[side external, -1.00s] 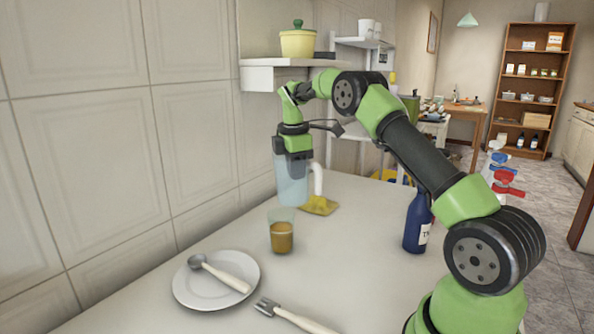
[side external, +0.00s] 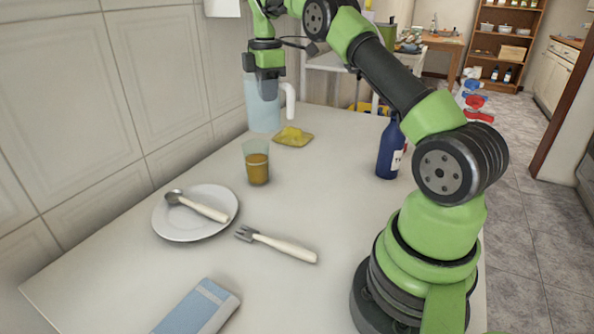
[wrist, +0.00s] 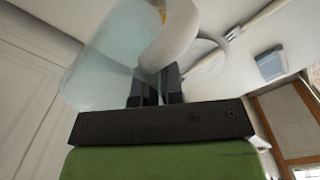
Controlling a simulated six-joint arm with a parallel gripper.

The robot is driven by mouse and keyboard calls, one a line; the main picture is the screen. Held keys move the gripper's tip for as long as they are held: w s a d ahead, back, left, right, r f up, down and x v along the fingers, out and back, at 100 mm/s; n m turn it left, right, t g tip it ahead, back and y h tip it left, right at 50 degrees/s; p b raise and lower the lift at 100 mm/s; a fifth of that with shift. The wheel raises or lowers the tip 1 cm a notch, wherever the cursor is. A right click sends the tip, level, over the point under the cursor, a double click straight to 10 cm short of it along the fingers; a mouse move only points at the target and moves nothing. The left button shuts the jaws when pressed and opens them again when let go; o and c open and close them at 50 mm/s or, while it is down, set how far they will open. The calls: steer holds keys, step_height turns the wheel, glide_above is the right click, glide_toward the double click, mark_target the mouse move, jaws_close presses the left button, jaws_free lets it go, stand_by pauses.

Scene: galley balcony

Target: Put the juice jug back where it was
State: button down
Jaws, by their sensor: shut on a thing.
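The juice jug (side external: 262,105) is pale blue and see-through with a white handle (side external: 289,98). It is upright at the far left of the table, near the wall. My gripper (side external: 268,78) is above it, shut on its top part. In the wrist view the jug (wrist: 105,60) fills the upper left, with its handle (wrist: 172,38) in front of the dark fingers (wrist: 155,88). The exact grip point is partly hidden. I cannot tell whether the jug's base touches the table. It looks empty or nearly so.
A glass of amber juice (side external: 257,168) stands nearer. The table's middle is clear.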

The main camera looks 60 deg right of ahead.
mark_target(268, 108)
steer(key=shift+r, duration=1.65)
steer(key=s+a, duration=0.4)
steer(key=s, duration=0.4)
steer(key=s+a, duration=0.3)
steer(key=s, duration=0.5)
step_height(268, 108, down, 17)
steer(key=shift+s+a+r, duration=0.15)
steer(key=shift+s+a, duration=0.05)
steer(key=shift+s, duration=0.05)
